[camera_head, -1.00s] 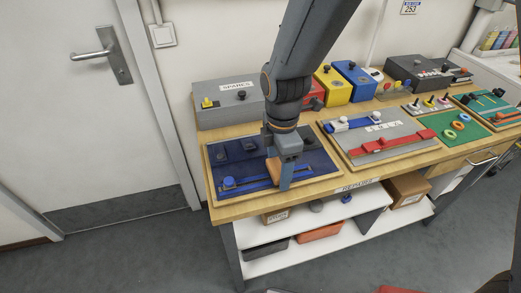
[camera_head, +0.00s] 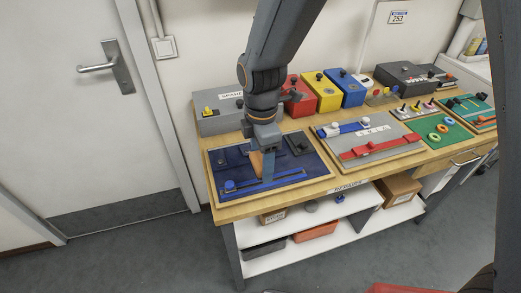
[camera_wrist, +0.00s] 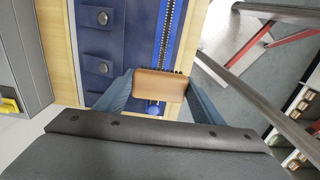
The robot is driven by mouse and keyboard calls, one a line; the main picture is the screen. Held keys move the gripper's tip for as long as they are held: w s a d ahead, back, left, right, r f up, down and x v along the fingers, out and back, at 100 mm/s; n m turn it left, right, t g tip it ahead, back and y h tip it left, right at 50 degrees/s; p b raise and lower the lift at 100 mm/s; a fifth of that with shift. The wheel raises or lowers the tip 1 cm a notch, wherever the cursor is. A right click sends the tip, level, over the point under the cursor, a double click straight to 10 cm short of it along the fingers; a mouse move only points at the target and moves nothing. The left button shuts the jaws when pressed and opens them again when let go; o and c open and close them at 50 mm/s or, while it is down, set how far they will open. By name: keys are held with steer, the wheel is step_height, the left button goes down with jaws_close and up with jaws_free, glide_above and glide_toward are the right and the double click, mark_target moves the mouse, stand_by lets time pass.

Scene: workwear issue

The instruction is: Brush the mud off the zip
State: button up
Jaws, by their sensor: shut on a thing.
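A dark blue cloth panel on a wooden-edged board (camera_head: 222,160) lies at the left front of the bench. The zip (camera_head: 285,178) is a bright blue strip along its front, with a blue slider (camera_head: 229,186) at the left end. My gripper (camera_head: 262,165) is over the panel, shut on a wooden brush (camera_head: 256,162). In the wrist view the brush (camera_wrist: 158,84) is between both fingers, dark bristles along one edge, beside or over the zip (camera_wrist: 168,30) with its metal teeth. The brush hides part of the zip; I cannot make out mud or tell if the bristles touch.
Flaps with dark studs (camera_wrist: 102,18) lie on the panel beside the zip. A grey box (camera_head: 220,118) stands behind the board. A grey board with blue and red strips (camera_head: 400,155) lies to the right. A shelf (camera_head: 280,258) with bins is below.

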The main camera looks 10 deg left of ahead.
steer(key=shift+r+p, duration=0.65)
steer(key=shift+r, duration=0.5)
